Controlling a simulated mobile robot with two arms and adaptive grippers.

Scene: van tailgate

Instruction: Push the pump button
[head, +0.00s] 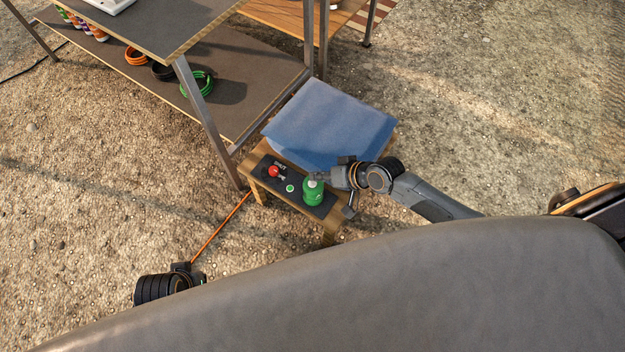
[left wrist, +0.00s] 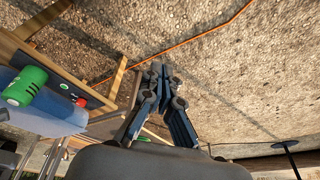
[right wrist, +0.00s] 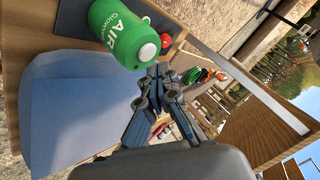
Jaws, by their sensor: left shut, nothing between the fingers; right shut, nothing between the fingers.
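A green can (head: 313,194) with a white top stands at the right end of a dark panel (head: 268,180) on a small wooden table. In the right wrist view the can (right wrist: 113,28) shows the lettering AIR and a white button-like knob (right wrist: 148,52). My right gripper (head: 319,178) is shut and empty, its tips close beside the can's top; I cannot tell if they touch. The tips also show just below the knob in the right wrist view (right wrist: 158,72). A small green button (head: 290,188) and a red knob (head: 273,171) sit on the panel. My left gripper (left wrist: 157,70) is shut and empty, away from the table.
A folded blue cloth (head: 335,122) covers the table's back. A two-level metal-framed bench (head: 215,110) with coiled hoses stands behind left. An orange cord (head: 222,228) runs over the gravel near my left gripper. Open gravel lies to the right.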

